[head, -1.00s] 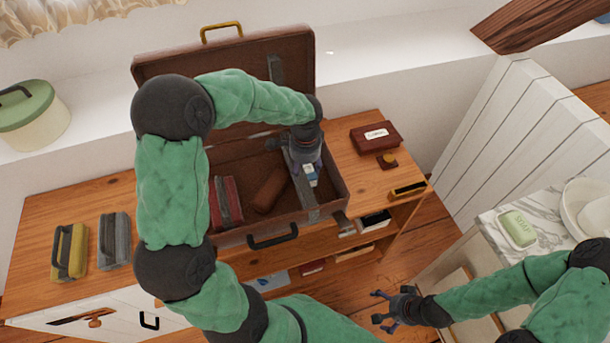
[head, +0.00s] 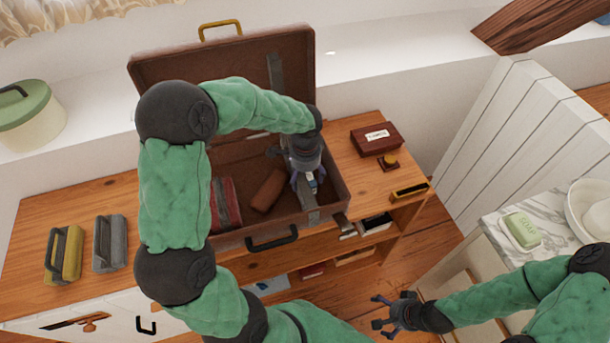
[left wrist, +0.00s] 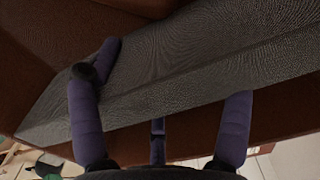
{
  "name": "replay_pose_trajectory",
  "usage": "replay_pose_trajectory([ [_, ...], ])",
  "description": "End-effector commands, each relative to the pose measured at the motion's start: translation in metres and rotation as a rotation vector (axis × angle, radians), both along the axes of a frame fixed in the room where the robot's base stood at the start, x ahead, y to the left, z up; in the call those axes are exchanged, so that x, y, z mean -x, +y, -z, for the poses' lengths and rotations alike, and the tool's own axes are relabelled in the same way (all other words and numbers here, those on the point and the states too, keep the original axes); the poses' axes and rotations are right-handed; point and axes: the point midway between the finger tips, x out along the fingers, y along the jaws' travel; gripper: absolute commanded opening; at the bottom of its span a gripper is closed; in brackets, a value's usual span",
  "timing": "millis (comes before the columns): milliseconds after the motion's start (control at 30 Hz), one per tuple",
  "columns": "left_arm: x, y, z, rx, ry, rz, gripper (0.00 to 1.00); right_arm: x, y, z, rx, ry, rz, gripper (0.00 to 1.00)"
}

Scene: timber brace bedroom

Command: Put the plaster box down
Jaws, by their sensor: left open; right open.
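In the left wrist view, my left gripper's fingers (left wrist: 160,125) are apart over a grey woven strip (left wrist: 180,65) along the brown suitcase; I cannot make out the box there. My right gripper (head: 380,312) is open and empty, low in front of the cabinet.
A red striped item (head: 226,203) and a brown roll (head: 267,190) lie in the suitcase. Its lid (head: 190,75) stands open behind. A dark red box (head: 376,138) sits on the wooden top to the right. Yellow (head: 64,255) and grey (head: 110,243) handled items stand left.

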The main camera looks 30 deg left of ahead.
Motion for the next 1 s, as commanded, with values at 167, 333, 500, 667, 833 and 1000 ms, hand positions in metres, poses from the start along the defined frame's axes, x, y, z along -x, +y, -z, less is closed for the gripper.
replay_pose_trajectory([
  [167, 0.000, 0.000, -0.009, 0.000, -0.001, 0.000, 0.78, 0.000, 0.000, -0.004, 0.000, 0.000, 0.000, 1.00],
  [333, 0.000, -0.001, -0.037, -0.001, -0.002, 0.001, 0.78, 0.000, 0.000, -0.019, 0.000, 0.000, 0.000, 1.00],
  [500, 0.000, -0.001, -0.073, 0.000, -0.004, 0.000, 0.78, 0.000, 0.000, -0.035, 0.000, 0.000, 0.000, 1.00],
  [667, 0.001, -0.002, -0.101, 0.000, -0.003, 0.000, 0.78, 0.000, 0.000, -0.046, 0.000, 0.000, 0.000, 1.00],
  [833, 0.001, -0.002, -0.118, 0.001, -0.001, 0.000, 0.78, 0.000, 0.000, -0.052, 0.000, 0.000, 0.000, 1.00],
  [1000, 0.002, -0.002, -0.123, 0.001, 0.001, 0.000, 0.78, 0.000, 0.000, -0.053, 0.000, 0.000, 0.000, 1.00],
])
